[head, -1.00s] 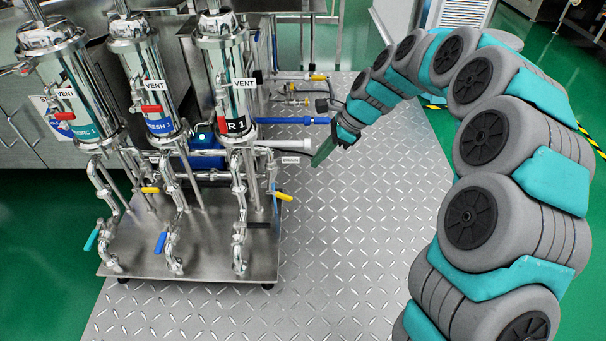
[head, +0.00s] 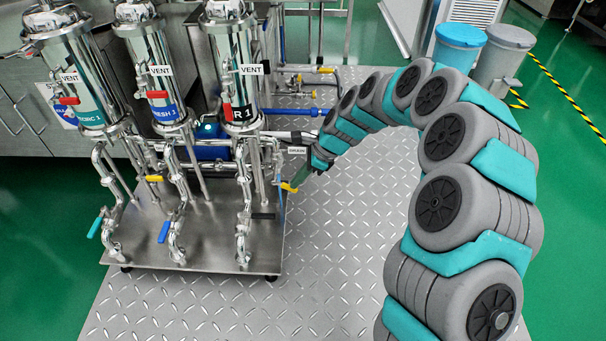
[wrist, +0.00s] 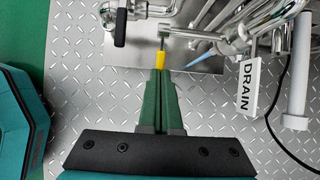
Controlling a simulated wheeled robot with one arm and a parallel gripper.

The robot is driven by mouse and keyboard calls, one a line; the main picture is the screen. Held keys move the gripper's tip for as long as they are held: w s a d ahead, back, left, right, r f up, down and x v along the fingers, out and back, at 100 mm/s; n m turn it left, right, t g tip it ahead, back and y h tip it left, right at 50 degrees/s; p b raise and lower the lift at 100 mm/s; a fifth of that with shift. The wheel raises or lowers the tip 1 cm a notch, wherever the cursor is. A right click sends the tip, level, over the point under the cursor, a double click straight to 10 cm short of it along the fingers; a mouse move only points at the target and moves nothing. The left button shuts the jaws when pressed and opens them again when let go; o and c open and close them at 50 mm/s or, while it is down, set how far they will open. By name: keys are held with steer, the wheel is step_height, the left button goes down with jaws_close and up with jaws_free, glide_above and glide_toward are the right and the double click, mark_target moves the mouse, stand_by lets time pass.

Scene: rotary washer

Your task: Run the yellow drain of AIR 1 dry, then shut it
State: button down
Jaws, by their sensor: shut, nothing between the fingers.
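AIR 1 is the right-hand steel housing (head: 232,65) in the head view, its label (head: 241,114) partly showing as "R 1". Its yellow drain handle (head: 289,187) sticks out to the right low on the pipework, under a DRAIN tag (head: 296,151). The yellow handle also shows in the wrist view (wrist: 160,59), straight ahead of the fingertips. My gripper (wrist: 158,72) is shut and empty, its green tips at the yellow handle's end. I cannot tell whether they touch. A light-blue tapered streak (wrist: 205,54) shows right of the handle; I cannot tell whether it is water.
Two more housings stand left of AIR 1, with red VENT handles, blue and teal lower handles and another yellow handle (head: 154,178). The DRAIN tag (wrist: 247,85) and a white pipe (wrist: 299,75) are close right of my fingers. The diamond-plate floor (head: 330,270) is clear.

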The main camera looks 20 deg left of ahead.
mark_target(297, 188)
steer(key=shift+f+y, duration=0.4)
steer(key=shift+y, duration=0.2)
stand_by(0.3)
steer(key=shift+a+f+g+y+b, duration=0.1)
steer(key=shift+f+g+y+b, duration=0.2)
steer(key=shift+f+y, duration=0.45)
steer(key=shift+f+g+y+b, duration=0.2)
steer(key=shift+f+y+b, duration=0.1)
steer(key=shift+y, duration=0.75)
steer(key=shift+s+a+f, duration=0.1)
steer(key=shift+a+f, duration=0.2)
steer(key=shift+f, duration=0.35)
steer(key=shift+a+f+y, duration=0.25)
steer(key=shift+f+y, duration=0.25)
steer(key=shift+s+a+f+g, duration=0.15)
steer(key=shift+a+f+g, duration=0.15)
steer(key=shift+a+f, duration=0.2)
steer(key=shift+a, duration=0.1)
steer(key=w+d+p, duration=0.2)
steer(key=w+d, duration=0.1)
steer(key=d, duration=1)
steer(key=shift+d, duration=0.3)
